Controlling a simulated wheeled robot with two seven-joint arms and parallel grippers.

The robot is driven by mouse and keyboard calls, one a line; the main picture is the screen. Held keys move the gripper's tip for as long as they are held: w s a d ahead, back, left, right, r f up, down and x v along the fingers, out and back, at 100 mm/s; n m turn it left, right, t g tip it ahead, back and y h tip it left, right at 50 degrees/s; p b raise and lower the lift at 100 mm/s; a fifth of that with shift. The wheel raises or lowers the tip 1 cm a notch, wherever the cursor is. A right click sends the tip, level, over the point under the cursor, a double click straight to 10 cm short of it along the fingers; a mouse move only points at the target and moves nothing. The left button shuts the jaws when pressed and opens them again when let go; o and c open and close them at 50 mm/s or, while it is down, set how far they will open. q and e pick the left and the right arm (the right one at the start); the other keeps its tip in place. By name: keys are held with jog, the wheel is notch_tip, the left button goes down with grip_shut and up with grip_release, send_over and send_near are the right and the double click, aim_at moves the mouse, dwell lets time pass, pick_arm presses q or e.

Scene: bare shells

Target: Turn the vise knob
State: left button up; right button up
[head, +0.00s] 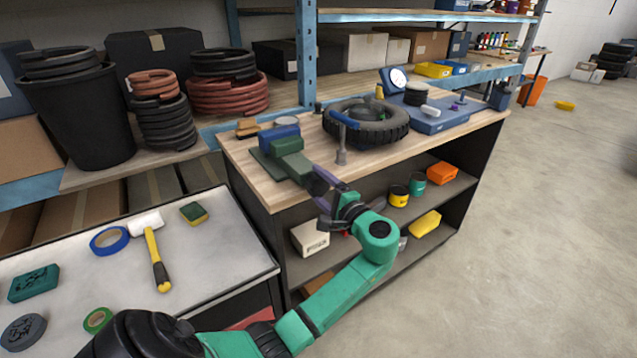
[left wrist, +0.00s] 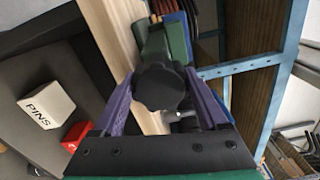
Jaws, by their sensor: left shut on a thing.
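The green vise (head: 287,158) sits on the left end of the wooden workbench, near its front edge. In the left wrist view, the black lobed vise knob (left wrist: 160,88) faces the camera in front of the green vise body (left wrist: 163,42). My left gripper (head: 328,188) reaches the knob from the front of the bench. Its purple fingers (left wrist: 160,100) lie on either side of the knob and are shut on it. In the head view the knob is mostly hidden by the gripper. My right gripper is in neither view.
A grey table (head: 190,265) with a mallet (head: 155,255) stands at left.

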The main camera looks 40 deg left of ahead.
pick_arm(q)
jog(key=o, duration=1.3)
jog(key=shift+d, duration=0.1)
jog(key=b+v, duration=0.3)
jog(key=v, duration=1.1)
jog(key=shift+d, duration=0.25)
